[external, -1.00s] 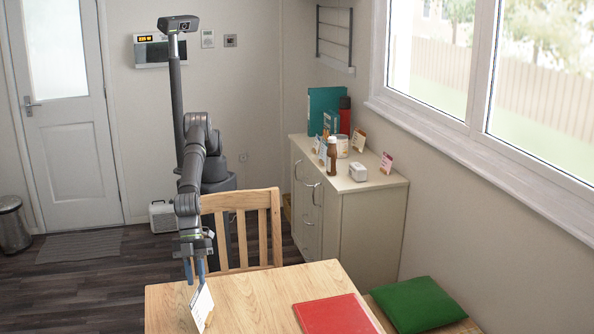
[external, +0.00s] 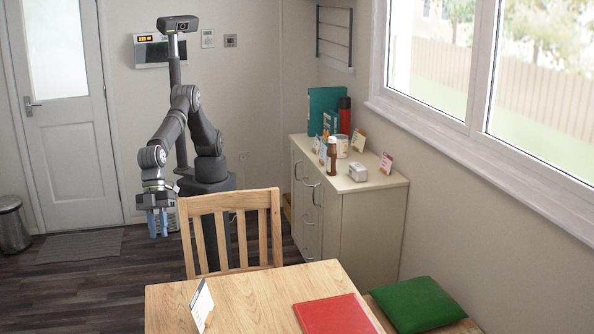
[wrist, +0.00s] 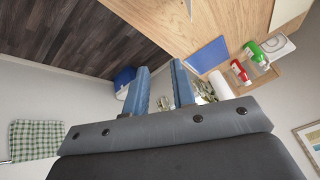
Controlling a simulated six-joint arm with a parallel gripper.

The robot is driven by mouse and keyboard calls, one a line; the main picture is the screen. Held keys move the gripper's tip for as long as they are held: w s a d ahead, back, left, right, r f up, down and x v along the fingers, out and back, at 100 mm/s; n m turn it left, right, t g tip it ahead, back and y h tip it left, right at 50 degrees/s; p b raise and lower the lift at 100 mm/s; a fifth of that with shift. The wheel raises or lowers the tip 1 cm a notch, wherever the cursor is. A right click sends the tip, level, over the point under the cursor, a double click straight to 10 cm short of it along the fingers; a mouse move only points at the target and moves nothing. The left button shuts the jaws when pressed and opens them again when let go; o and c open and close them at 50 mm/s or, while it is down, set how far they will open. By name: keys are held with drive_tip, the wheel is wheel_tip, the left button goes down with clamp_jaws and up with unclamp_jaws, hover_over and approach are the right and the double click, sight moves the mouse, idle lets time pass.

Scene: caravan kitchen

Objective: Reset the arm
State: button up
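My gripper (external: 158,226) hangs in free air to the left of the wooden chair (external: 232,230), with its blue fingers pointing down. In the wrist view, the two blue fingers (wrist: 160,80) stand apart with nothing held between them, so the gripper is open and empty. My arm is bent at the elbow and drawn back near its column. A white card (external: 202,304) stands tilted on the wooden table (external: 250,290), clear of the gripper.
A red folder (external: 332,314) lies on the table. A cabinet (external: 345,225) with bottles and cards stands at the right by the window. A bin (external: 12,227) stands at far left. The wrist view shows a blue folder (wrist: 208,55) and a checked cloth (wrist: 36,140).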

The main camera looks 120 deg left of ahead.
drive_tip(key=w+a+r+n+t+y, duration=0.1)
drive_tip(key=w+a+n, duration=0.4)
drive_tip(key=w+a, duration=1)
drive_tip(key=shift+w+a+r+n+y, duration=0.2)
drive_tip(key=shift+w+n+y, duration=0.25)
drive_tip(key=shift+w, duration=0.75)
drive_tip(key=s+d+m+g+h, duration=0.1)
drive_tip(key=s+d+m, duration=0.4)
drive_tip(key=s+d, duration=0.9)
drive_tip(key=shift+s+d+m+h, duration=0.35)
drive_tip(key=shift+s+d, duration=0.05)
drive_tip(key=shift+s, duration=0.85)
